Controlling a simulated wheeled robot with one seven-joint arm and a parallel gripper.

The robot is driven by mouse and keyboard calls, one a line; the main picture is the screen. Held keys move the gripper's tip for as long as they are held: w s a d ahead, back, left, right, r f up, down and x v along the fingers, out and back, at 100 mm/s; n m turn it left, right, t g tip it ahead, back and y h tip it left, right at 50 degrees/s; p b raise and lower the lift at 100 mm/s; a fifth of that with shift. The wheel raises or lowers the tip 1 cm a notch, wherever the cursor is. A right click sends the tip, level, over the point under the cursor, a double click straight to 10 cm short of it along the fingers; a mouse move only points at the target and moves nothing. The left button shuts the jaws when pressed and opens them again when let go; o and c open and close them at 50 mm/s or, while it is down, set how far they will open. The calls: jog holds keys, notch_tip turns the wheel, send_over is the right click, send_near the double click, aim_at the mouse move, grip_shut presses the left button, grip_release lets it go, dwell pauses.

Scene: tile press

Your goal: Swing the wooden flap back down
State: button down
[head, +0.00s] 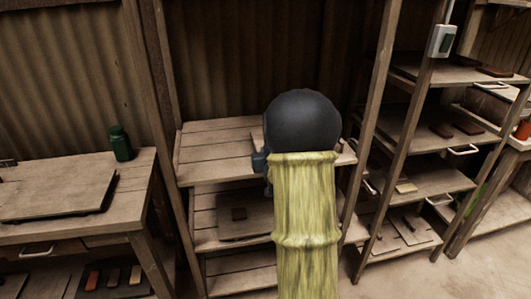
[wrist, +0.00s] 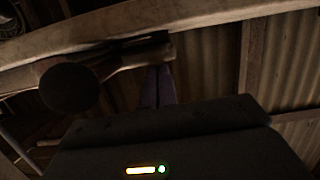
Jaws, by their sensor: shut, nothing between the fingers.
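In the wrist view, my gripper (wrist: 158,76) shows as two narrow dark purplish fingers close together, with nothing seen between them. Their tips are near the end of a dark wooden bar (wrist: 145,55); I cannot tell whether they touch it. A dark rounded knob-like piece (wrist: 68,87) is to the left of the fingers. In the head view, my yellow-green sleeved arm and dark round joint hide the gripper and part of the middle shelf unit (head: 205,140). I cannot make out for certain which piece is the wooden flap.
A left bench (head: 140,172) holds a flat board (head: 60,196) and a green bottle (head: 120,143). Wooden posts and loaded shelves (head: 425,130) stand close on the right. Corrugated wall is behind.

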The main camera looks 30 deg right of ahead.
jog(key=r+p, duration=0.1)
jog(key=r, duration=0.1)
jog(key=r+p, duration=0.1)
jog(key=r, duration=0.1)
jog(key=shift+s+r, duration=0.2)
jog(key=shift+r, duration=0.05)
jog(key=v, duration=0.9)
jog(key=shift+s+f, duration=0.25)
jog(key=shift+s, duration=0.05)
jog(key=shift+a, duration=0.1)
jog(key=s+a+f+n+g+y, duration=0.25)
jog(key=s+a+f+g, duration=0.4)
jog(key=a, duration=0.45)
jog(key=s+a+f+n+g+y, duration=0.1)
jog(key=s+a+f+g+y, duration=0.2)
jog(key=s+a+f+g, duration=0.65)
notch_tip(320, 180, up, 23)
jog(key=a+t+p, duration=0.2)
jog(key=t+p, duration=0.2)
jog(key=p, duration=1.5)
jog(key=shift+w+a+f, duration=0.2)
jog(key=shift+a, duration=0.15)
